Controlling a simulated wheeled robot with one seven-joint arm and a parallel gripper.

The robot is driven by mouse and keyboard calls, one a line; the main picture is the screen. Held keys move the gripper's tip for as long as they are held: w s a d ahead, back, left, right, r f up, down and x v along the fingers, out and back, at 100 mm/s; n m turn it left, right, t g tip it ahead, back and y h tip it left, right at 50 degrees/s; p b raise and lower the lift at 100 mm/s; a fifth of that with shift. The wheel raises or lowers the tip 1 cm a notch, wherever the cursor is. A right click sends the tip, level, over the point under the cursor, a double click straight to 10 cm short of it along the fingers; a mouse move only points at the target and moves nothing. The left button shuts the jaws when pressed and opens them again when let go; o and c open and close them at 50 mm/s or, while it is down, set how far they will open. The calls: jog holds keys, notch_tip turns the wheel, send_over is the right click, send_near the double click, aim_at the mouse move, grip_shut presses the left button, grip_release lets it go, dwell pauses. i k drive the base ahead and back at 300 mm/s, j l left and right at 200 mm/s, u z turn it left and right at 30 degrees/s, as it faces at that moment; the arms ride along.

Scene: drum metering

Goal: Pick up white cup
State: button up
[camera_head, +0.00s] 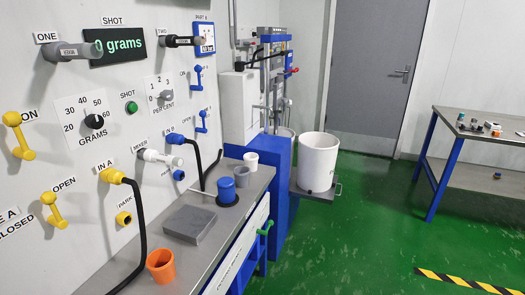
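A small white cup (251,160) stands upright on the grey bench top, at the bench's far end near the blue machine. A grey cup (242,176) stands just in front of it and hides part of its lower side. My gripper is not in view.
A blue cup (227,190) on a dark base, a grey block (190,224) and an orange cup (161,265) share the bench (215,240). Black hoses (140,230) hang from the wall panel. A white drum (316,162) stands right of the blue machine (277,185).

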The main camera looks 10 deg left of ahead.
aim_at(251, 163)
jog(key=i+u, duration=0.15)
jog(key=i, duration=0.25)
jog(key=i+l+u, duration=0.2)
jog(key=i, duration=0.25)
jog(key=i+l+u, duration=0.15)
jog(key=i, duration=0.25)
jog(key=i+l+u, duration=0.2)
jog(key=i, duration=0.2)
jog(key=i+l+u, duration=0.25)
jog(key=i+u, duration=0.2)
jog(key=i+l+u, duration=0.25)
jog(key=l+u, duration=0.2)
jog(key=i+l+u, duration=0.25)
jog(key=l+u, duration=0.2)
jog(key=i+l+u, duration=0.15)
jog(key=l+u, duration=0.3)
jog(key=l, duration=0.15)
